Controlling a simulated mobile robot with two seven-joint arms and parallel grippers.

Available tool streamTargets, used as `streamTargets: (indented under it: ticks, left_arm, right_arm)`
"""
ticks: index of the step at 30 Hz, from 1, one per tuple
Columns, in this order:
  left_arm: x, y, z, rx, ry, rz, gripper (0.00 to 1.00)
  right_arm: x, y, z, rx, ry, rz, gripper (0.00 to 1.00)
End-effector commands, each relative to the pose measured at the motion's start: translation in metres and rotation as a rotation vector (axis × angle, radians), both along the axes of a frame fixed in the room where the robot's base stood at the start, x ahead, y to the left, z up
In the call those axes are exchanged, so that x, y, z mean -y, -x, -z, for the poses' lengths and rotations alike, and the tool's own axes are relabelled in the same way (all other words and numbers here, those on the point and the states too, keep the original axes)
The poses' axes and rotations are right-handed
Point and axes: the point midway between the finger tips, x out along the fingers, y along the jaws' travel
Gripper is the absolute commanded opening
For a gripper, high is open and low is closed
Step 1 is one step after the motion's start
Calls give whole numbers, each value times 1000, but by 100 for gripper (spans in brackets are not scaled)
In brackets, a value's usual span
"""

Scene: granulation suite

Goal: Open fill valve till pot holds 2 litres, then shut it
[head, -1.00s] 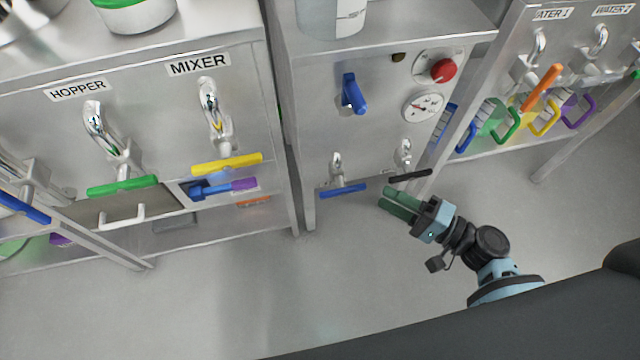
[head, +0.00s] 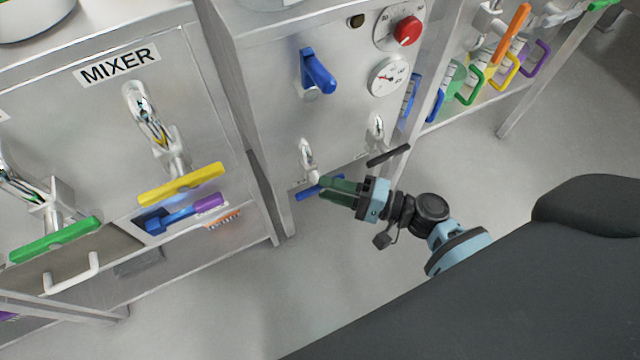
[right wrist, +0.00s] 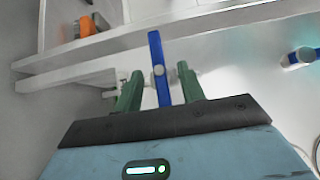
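A tap with a blue lever (head: 308,192) is low on the front of the middle steel cabinet; the frames do not show whether it is the fill valve. My right gripper (head: 323,190) is at this lever, its green fingers overlapping it in the head view. In the right wrist view the blue lever (right wrist: 159,62) stands between the two spread fingers of the right gripper (right wrist: 158,80), with gaps on both sides. A second tap has a black lever (head: 388,156), just right of it. I cannot identify the pot or its level. My left gripper is not in view.
The middle cabinet also bears a larger blue handle (head: 318,72), a dial gauge (head: 388,75) and a red knob (head: 407,31). The MIXER tap has a yellow lever (head: 180,184). Jugs with coloured handles (head: 467,86) stand at the right. The floor (head: 330,245) in front is clear.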

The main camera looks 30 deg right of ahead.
Motion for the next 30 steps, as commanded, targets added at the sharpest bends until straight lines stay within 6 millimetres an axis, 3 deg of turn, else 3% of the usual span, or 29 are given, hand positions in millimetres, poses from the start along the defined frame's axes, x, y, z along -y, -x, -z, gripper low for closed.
streamTargets:
  ticks: [7,17,26,30]
  left_arm:
    - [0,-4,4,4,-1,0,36]
    - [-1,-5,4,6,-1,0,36]
    - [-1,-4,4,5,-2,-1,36]
    - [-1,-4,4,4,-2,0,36]
  right_arm:
    - [-17,-16,0,1,-1,0,40]
    - [-19,-18,0,-1,-1,1,38]
    - [-19,-18,0,-1,-1,1,0]
    - [-19,-18,0,-1,2,0,0]
